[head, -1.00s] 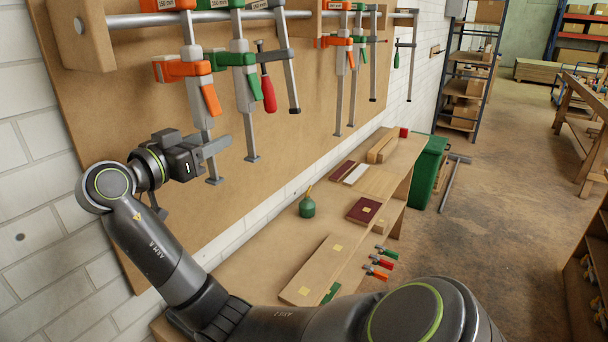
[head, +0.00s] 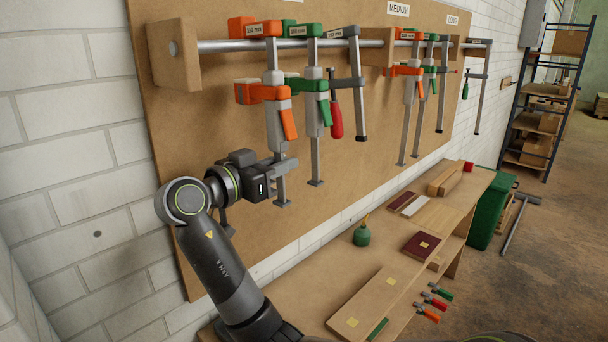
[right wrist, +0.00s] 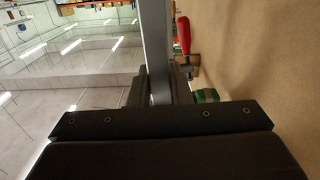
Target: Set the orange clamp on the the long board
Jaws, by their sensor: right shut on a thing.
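The orange clamp (head: 264,93) hangs upright on the wall rail at the left end of the rack. My right gripper (head: 284,167) is shut on the lower part of its grey bar, above the foot. In the right wrist view the bar (right wrist: 156,45) runs between the fingers. The long board (head: 372,298), light brown with yellow squares, lies on the bench below and to the right, well apart from the clamp. My left gripper is not in view.
A green clamp (head: 313,95) and a red-handled clamp (head: 336,118) hang close beside on the rail (head: 215,46).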

